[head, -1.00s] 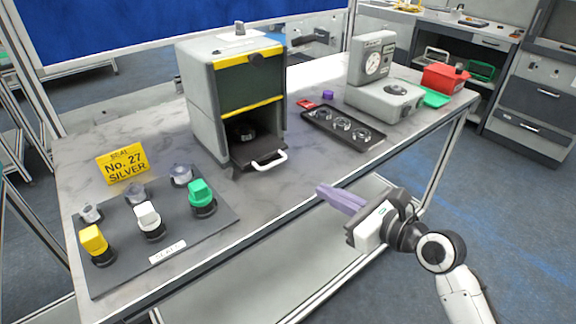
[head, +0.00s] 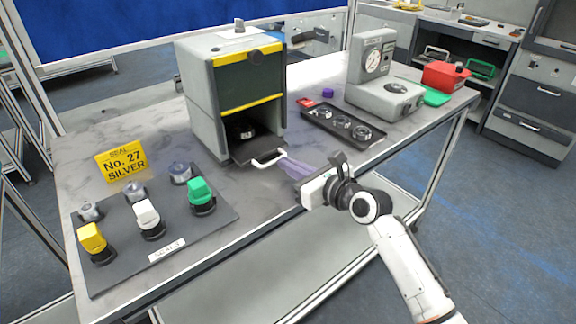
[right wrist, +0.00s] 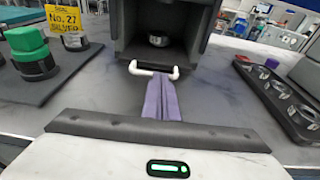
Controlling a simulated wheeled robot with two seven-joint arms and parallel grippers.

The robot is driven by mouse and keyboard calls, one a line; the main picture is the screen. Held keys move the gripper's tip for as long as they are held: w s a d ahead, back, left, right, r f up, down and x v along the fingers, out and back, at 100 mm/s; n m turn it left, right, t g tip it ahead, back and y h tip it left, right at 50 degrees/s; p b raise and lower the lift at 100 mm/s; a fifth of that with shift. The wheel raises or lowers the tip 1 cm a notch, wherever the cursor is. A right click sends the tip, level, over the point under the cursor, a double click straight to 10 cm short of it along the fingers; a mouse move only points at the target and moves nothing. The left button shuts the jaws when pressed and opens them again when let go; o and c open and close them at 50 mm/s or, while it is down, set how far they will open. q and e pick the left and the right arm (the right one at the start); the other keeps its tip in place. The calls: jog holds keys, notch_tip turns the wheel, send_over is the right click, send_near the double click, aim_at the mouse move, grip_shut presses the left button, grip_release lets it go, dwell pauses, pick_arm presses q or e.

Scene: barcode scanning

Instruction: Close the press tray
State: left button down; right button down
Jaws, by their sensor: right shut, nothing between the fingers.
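The grey press (head: 232,95) with yellow stripes stands on the table. Its dark tray (head: 240,152) sticks out of the lower opening, with a white handle (head: 269,159) at its front. A round dark piece (head: 246,132) sits inside the opening; it also shows in the right wrist view (right wrist: 158,40). My right gripper (head: 288,165) has its purple fingers closed and empty, tips at or just in front of the handle. In the right wrist view the fingertips (right wrist: 160,82) lie at the middle of the handle (right wrist: 153,70); I cannot tell whether they touch. My left gripper is not in view.
A seal board (head: 160,235) with several coloured stamps lies at the left, beside a yellow sign (head: 122,162). A black tray (head: 342,128) with metal rings lies right of the press. A grey gauge device (head: 380,85) and a red box (head: 445,75) stand farther right.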

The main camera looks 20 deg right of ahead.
aim_at(266, 149)
jog(key=shift+w, duration=0.2)
jog(key=x, duration=0.4)
jog(key=shift+w+r, duration=0.1)
jog(key=shift+r, duration=0.3)
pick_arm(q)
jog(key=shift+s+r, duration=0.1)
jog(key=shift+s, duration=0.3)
pick_arm(e)
jog(key=shift+a+r, duration=0.15)
jog(key=shift+r, duration=0.05)
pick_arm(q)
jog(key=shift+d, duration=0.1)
pick_arm(e)
jog(key=shift+r, duration=0.1)
